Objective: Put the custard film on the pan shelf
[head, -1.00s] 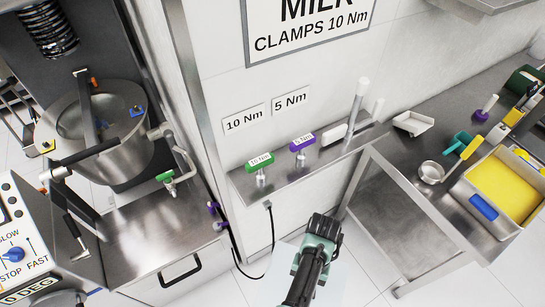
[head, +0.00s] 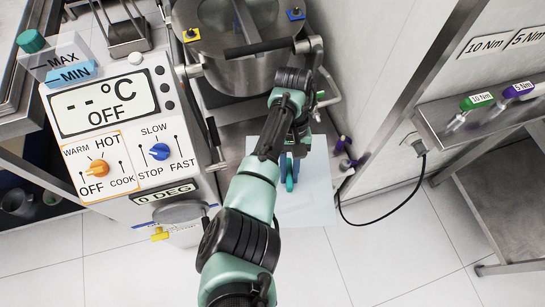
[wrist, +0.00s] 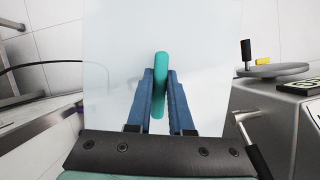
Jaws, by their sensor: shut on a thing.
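The custard film (head: 308,190) is a pale, see-through square sheet with a teal grip bar. My gripper (head: 290,160) is shut on this bar, between the mixer's front and the wall, with the sheet spread around the fingers. In the wrist view, the blue fingers (wrist: 160,105) stand on either side of the teal bar, and the sheet (wrist: 110,60) fills the middle. My arm hides part of the sheet in the head view. I cannot tell which surface is the pan shelf.
The mixer bowl (head: 240,60) stands just beyond my gripper. The control panel (head: 115,130) is at left. A steel ledge (head: 465,135) with green and purple wrenches is at right, and a black cable (head: 400,210) hangs below it. The tiled floor (head: 400,270) at lower right is clear.

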